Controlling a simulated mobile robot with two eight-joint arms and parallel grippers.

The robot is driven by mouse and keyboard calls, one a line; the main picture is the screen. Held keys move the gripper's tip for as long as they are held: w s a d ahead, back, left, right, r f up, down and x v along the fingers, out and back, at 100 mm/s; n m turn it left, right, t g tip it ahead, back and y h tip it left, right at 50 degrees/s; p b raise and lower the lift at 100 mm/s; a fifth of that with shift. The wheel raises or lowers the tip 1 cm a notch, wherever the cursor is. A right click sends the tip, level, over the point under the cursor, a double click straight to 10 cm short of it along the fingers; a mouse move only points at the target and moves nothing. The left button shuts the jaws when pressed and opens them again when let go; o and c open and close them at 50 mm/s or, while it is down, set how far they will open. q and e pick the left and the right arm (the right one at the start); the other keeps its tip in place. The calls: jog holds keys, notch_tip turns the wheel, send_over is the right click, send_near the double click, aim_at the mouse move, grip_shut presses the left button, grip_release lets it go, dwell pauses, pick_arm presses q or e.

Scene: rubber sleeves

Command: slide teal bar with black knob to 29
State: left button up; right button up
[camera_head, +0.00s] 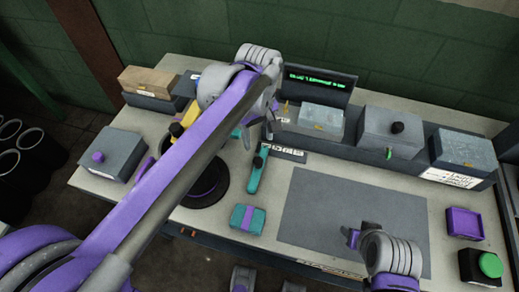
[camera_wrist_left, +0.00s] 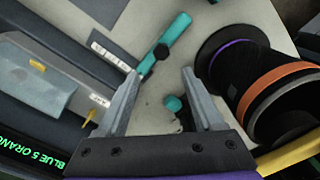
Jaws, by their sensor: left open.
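The teal bar (camera_head: 256,176) with its black knob (camera_head: 258,161) lies on the bench beside a dark plate with a white number strip (camera_head: 286,153). I cannot read the numbers. My left gripper (camera_head: 258,135) is above the bar's far end, open and empty. In the left wrist view, the bar (camera_wrist_left: 177,32) and knob (camera_wrist_left: 161,52) show just beyond the gap between the open fingertips (camera_wrist_left: 160,72). The fingers look apart from the knob. A small teal piece (camera_wrist_left: 173,103) shows between the fingers. My right gripper (camera_head: 352,238) is at lower right, its fingers unclear.
A dark round base (camera_head: 205,190) with a black and orange cylinder (camera_wrist_left: 275,92) stands close beside the bar. A teal and purple block (camera_head: 247,218) lies in front. Grey boxes (camera_head: 391,130) and a display (camera_head: 318,85) line the back.

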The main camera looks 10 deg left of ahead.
aim_at(258, 160)
pick_arm(q)
jog(key=f, duration=0.9)
jog(key=shift+s+f+b, duration=0.2)
jog(key=shift+f+b, duration=0.2)
grip_shut()
dwell(0.9)
